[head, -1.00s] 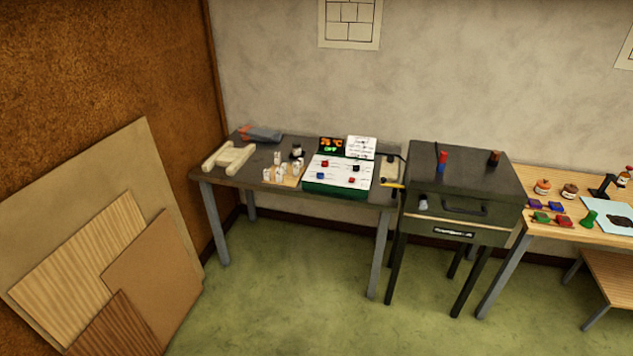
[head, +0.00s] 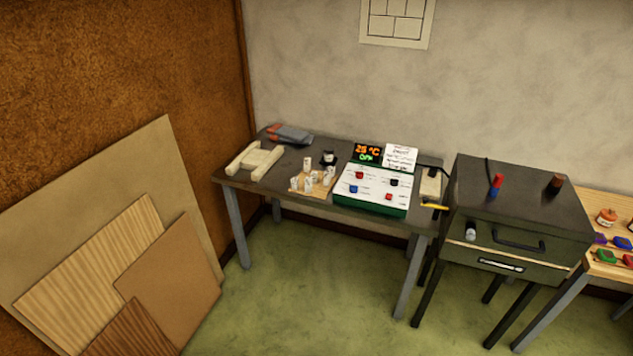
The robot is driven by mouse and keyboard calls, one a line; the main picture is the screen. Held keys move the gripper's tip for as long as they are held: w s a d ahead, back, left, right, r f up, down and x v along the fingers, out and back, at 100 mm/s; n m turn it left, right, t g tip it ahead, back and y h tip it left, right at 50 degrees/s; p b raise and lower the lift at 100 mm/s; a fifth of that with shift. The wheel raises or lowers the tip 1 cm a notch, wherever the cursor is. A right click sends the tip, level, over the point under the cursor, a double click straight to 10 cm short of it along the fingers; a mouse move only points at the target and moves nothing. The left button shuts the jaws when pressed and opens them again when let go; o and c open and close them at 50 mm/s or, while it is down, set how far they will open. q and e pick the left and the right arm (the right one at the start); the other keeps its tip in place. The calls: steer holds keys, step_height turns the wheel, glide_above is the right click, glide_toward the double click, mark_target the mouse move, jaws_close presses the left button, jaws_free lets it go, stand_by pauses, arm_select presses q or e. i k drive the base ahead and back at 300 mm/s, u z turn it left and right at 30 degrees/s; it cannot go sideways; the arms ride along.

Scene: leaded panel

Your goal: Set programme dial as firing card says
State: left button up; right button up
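The kiln controller (head: 372,187) is a white sloped panel with a green base on the dark table. It carries several red, blue and black knobs; their labels are too small to read, so I cannot tell which is the programme dial. A display (head: 367,153) at its back shows an orange figure that looks like 25 °C, with green text below that seems to read OFF. The white firing card (head: 400,157) stands upright beside the display, with writing too small to read. Neither gripper is in view.
The dark table (head: 225,173) also bears a wooden tray of small white pieces (head: 313,180), a wooden frame (head: 254,161) and grey-orange gloves (head: 289,134). A dark kiln (head: 525,205) stands at right. Boards (head: 120,250) lean at left. The green floor (head: 300,285) in front is clear.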

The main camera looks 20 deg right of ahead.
mark_target(353, 189)
steer(key=u, duration=0.05)
steer(key=i, duration=0.85)
steer(key=z, duration=0.25)
